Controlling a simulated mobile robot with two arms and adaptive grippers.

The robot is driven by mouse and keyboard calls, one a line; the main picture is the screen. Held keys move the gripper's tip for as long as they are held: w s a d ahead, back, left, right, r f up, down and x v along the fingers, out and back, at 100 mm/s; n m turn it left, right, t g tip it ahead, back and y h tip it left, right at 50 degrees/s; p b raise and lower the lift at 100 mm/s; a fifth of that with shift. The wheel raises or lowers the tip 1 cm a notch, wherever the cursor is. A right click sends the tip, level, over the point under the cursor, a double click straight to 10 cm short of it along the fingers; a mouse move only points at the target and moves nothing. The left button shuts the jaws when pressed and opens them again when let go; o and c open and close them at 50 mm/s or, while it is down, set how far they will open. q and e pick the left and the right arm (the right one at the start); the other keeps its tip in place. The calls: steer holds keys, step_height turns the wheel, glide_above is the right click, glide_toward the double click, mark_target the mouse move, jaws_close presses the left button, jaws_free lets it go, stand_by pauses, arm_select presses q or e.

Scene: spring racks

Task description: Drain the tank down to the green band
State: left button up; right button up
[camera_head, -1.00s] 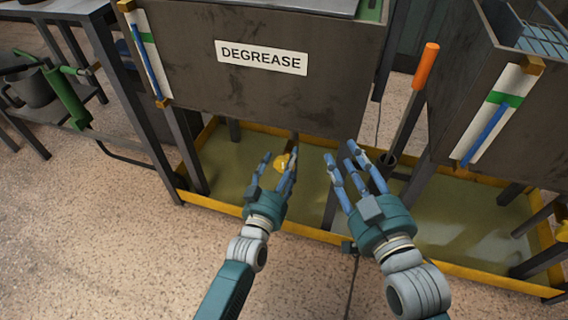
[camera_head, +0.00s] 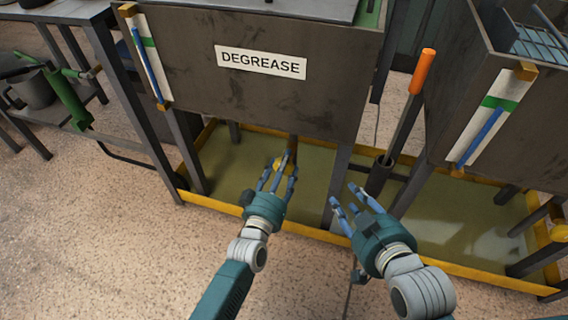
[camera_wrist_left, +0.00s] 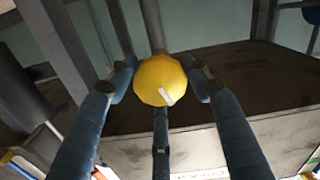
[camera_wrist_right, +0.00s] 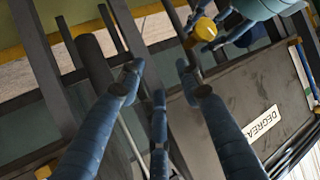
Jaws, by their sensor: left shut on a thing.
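The tank labelled DEGREASE (camera_head: 220,95) stands at the back centre. Its sight gauge (camera_head: 149,62) at the left edge has a green band (camera_head: 149,42) near the top. The blue column (camera_head: 146,60) reaches above that band. A yellow valve knob (camera_head: 281,161) is on a pipe under the tank. My left gripper (camera_head: 277,176) is shut on the knob, with fingers around it; the knob with a white mark also shows in the left wrist view (camera_wrist_left: 158,78). My right gripper (camera_head: 347,201) is open and empty, to the right of the left one.
A second tank (camera_head: 455,110) with its own gauge stands at right. An orange-handled tool (camera_head: 422,72) stands upright in a holder between the tanks. A yellow-rimmed tray (camera_head: 310,232) lies beneath, with tank legs in it.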

arm_select(q)
steer(key=n, duration=0.1)
steer(key=r+n, duration=0.1)
steer(key=shift+w+a+n, duration=0.25)
steer(key=shift+a+n, duration=0.05)
steer(key=shift+a+f+n+p, duration=0.1)
steer(key=shift+n+p, duration=0.2)
steer(key=shift+n, duration=0.9)
arm_select(e)
steer(key=shift+s+d+f+g+h, duration=0.2)
steer(key=shift+s+f+g, duration=0.15)
steer(key=shift+s+f, duration=0.25)
steer(key=shift+s+d+f+g+h, duration=0.1)
steer(key=shift+s+d+f+g, duration=0.15)
steer(key=shift+s+f+g, duration=0.3)
steer(key=shift+s+d+f+g+h, duration=0.1)
steer(key=shift+s+d+f+g, duration=0.1)
steer(key=shift+s+f, duration=0.35)
steer(key=shift+f, duration=0.15)
arm_select(q)
steer(key=o, duration=1.1)
steer(key=shift+f, duration=0.15)
arm_select(e)
steer(key=shift+w+a, duration=0.1)
arm_select(q)
steer(key=shift+s+f, duration=0.1)
steer(key=v, duration=1.2)
